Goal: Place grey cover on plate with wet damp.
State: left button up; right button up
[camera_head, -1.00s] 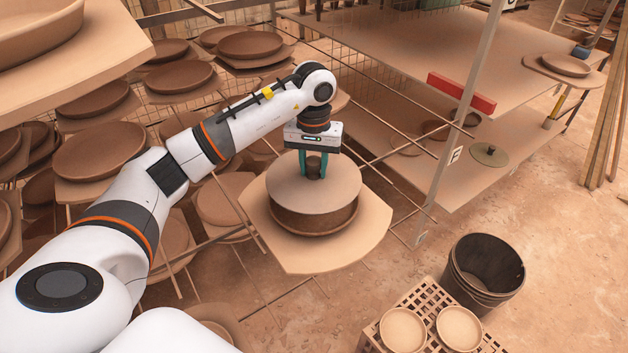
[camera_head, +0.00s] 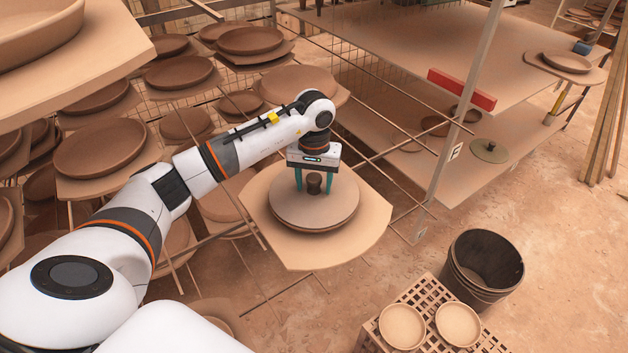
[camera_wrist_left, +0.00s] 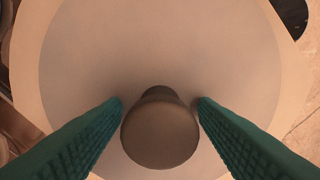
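The round grey cover (camera_head: 335,205) with its dark knob (camera_head: 314,186) lies flat on the brown clay plate, of which a thin rim (camera_head: 318,230) shows below the cover's front edge. The plate sits on a pale board (camera_head: 365,235). My left gripper (camera_head: 315,184) is open, with its green fingers on both sides of the knob and apart from it. In the left wrist view the knob (camera_wrist_left: 160,132) stands between the fingers with a gap on each side, above the cover (camera_wrist_left: 160,50). Most of the plate is hidden by the cover. My right gripper is not in view.
Racks with several brown plates (camera_head: 178,73) fill the left and back. Thin rods and a metal post (camera_head: 465,110) stand right of the board. A dark bucket (camera_head: 483,268) and a crate (camera_head: 418,298) with two small dishes are at the lower right.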

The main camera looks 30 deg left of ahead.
aim_at(314, 178)
pick_arm(q)
jog(key=shift+r, duration=0.35)
notch_tip(314, 178, up, 11)
jog(key=b, duration=0.1)
jog(key=shift+r, duration=0.2)
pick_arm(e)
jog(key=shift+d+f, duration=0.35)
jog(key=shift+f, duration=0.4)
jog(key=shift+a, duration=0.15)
